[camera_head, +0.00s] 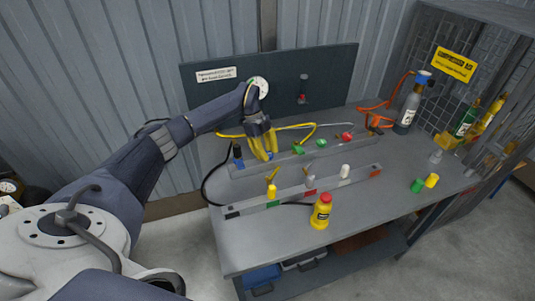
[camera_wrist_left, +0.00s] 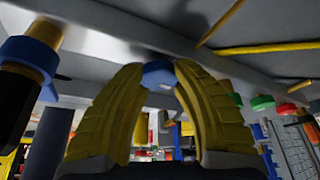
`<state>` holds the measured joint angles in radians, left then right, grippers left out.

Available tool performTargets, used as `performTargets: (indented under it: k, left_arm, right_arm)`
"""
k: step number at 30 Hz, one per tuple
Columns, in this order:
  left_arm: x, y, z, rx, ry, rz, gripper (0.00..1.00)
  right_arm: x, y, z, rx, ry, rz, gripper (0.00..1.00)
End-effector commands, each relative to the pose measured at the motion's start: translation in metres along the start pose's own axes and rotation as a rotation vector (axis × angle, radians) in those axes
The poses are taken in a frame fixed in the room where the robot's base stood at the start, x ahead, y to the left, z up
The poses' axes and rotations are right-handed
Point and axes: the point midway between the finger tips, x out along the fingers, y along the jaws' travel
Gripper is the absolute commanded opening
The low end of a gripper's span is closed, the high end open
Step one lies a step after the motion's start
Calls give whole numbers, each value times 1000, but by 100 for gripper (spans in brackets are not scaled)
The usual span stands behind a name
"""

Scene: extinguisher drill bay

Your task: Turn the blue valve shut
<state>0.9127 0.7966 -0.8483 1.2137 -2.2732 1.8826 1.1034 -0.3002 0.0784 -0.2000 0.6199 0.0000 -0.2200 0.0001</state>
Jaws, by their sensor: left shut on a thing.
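The blue valve (camera_wrist_left: 158,74) shows between the yellow fingertips of my left gripper (camera_wrist_left: 157,68) in the left wrist view. The fingers are on either side of it and shut on it. In the head view my left gripper (camera_head: 265,153) reaches down to the rear rail on the bench, and its fingers mostly hide the blue valve there. Further right along that rail are a green valve (camera_head: 298,149), another green valve (camera_head: 321,143) and a red valve (camera_head: 346,136). My right gripper is not in view.
A black-topped fitting with a blue collar (camera_head: 239,163) stands just left of my left gripper. A front rail (camera_head: 245,207) holds several coloured pieces. A yellow bottle with a red cap (camera_head: 321,211) stands before it. Yellow hoses (camera_head: 303,127) run behind the valves.

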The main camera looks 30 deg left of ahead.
Motion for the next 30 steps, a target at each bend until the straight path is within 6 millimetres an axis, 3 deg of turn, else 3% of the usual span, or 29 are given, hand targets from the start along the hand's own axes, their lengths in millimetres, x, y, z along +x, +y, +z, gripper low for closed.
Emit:
performTargets:
  k: [13, 30]
  left_arm:
    - [1, 0, -2, 114, 2, 51, 0]
    - [2, -1, -4, 600, 5, 253, 0]
  right_arm:
    - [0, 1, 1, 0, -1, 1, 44]
    - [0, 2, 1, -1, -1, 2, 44]
